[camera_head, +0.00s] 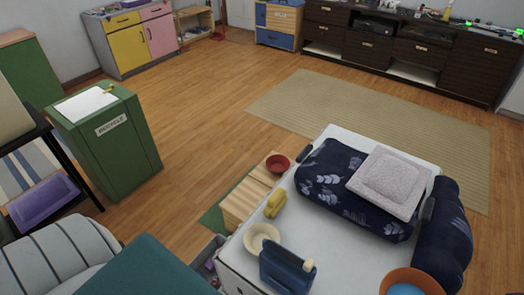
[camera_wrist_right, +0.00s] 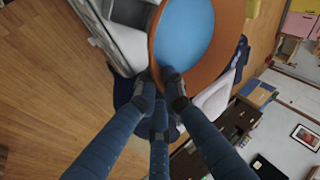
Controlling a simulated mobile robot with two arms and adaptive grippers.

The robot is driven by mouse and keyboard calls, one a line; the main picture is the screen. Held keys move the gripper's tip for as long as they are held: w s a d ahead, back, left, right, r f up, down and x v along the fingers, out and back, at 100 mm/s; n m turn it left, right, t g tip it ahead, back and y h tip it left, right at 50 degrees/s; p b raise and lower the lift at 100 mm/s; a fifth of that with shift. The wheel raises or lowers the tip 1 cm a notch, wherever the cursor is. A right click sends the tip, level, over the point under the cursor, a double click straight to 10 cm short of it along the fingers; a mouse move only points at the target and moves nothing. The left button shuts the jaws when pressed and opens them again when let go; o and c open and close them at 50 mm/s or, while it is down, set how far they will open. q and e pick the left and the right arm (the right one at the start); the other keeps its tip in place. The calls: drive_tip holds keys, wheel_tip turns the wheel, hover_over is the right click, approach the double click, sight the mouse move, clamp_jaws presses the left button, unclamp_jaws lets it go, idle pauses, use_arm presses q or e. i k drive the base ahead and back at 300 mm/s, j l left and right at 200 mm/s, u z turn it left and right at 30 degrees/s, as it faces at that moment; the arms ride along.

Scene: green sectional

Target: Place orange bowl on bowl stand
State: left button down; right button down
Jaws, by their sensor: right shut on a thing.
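The orange bowl (camera_head: 432,281), blue inside, is at the bottom right of the head view, partly cut off by the frame edge. In the right wrist view the same bowl (camera_wrist_right: 226,38) fills the top middle. My right gripper (camera_wrist_right: 160,92) is shut on the bowl's near rim, its dark blue fingers reaching up from below. A low light-wood stand (camera_head: 243,204) is beside the white table, left of centre; I cannot tell for sure that it is the bowl stand. A small red bowl (camera_head: 278,163) is at its far end. My left gripper is out of view.
The white table (camera_head: 335,245) holds a cream bowl (camera_head: 262,238), a yellow item (camera_head: 275,204), a blue appliance-like object (camera_head: 287,270) and patterned cushions (camera_head: 350,190). A green recycling bin (camera_head: 125,150) stands at left. The wooden floor beyond is open.

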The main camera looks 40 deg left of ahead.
sight(250, 199)
drive_tip(key=k+j, duration=0.15)
drive_tip(key=j, duration=0.25)
drive_tip(key=k+j, duration=0.1)
drive_tip(key=j, duration=0.3)
drive_tip(key=k+j, duration=0.15)
drive_tip(key=j, duration=0.2)
drive_tip(key=k+j+z, duration=0.1)
drive_tip(key=j, duration=0.3)
drive_tip(key=k+j, duration=0.2)
drive_tip(key=j, duration=0.2)
drive_tip(key=k+j, duration=0.15)
drive_tip(key=j, duration=0.2)
drive_tip(key=i+j, duration=0.1)
drive_tip(key=j, duration=0.3)
drive_tip(key=i+j, duration=0.1)
drive_tip(key=j, duration=0.3)
drive_tip(key=i+j+z, duration=0.1)
drive_tip(key=j, duration=0.35)
drive_tip(key=i+j, duration=0.1)
drive_tip(key=j, duration=0.3)
drive_tip(key=i+j, duration=0.1)
drive_tip(key=j, duration=0.3)
drive_tip(key=i+j, duration=0.55)
drive_tip(key=i, duration=0.3)
drive_tip(key=z, duration=0.05)
